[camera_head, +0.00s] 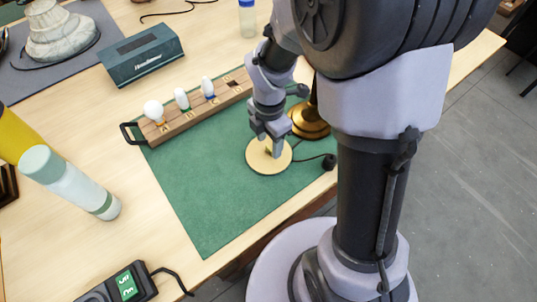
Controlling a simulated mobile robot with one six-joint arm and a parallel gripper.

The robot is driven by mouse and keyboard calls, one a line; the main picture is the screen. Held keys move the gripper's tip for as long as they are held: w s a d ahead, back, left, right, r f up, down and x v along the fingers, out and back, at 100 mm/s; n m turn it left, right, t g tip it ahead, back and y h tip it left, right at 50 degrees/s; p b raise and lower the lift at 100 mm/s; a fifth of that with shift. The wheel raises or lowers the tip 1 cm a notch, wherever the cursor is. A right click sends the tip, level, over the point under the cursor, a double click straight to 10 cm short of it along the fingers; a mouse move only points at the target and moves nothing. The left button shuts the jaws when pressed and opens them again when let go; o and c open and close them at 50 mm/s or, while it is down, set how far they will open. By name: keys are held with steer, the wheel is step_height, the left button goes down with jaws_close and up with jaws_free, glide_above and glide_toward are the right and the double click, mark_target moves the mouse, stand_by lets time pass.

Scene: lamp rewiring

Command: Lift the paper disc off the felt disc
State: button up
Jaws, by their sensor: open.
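A pale cream disc (258,163) lies on the green mat near the mat's right side. It looks like the paper disc; no separate felt disc shows, so what lies under it I cannot tell. My gripper (271,153) points down at the disc's middle, with its jaws apart. Its fingertips are at or just above the disc's surface; contact cannot be made out. Nothing shows held between the jaws.
A wooden bulb rack (196,119) is at the mat's back edge. The mat (204,207) is clear at front.

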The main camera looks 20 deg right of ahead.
step_height(320, 180, down, 2)
steer(key=shift+r, duration=0.2)
jaws_close()
steer(key=shift+r, duration=0.1)
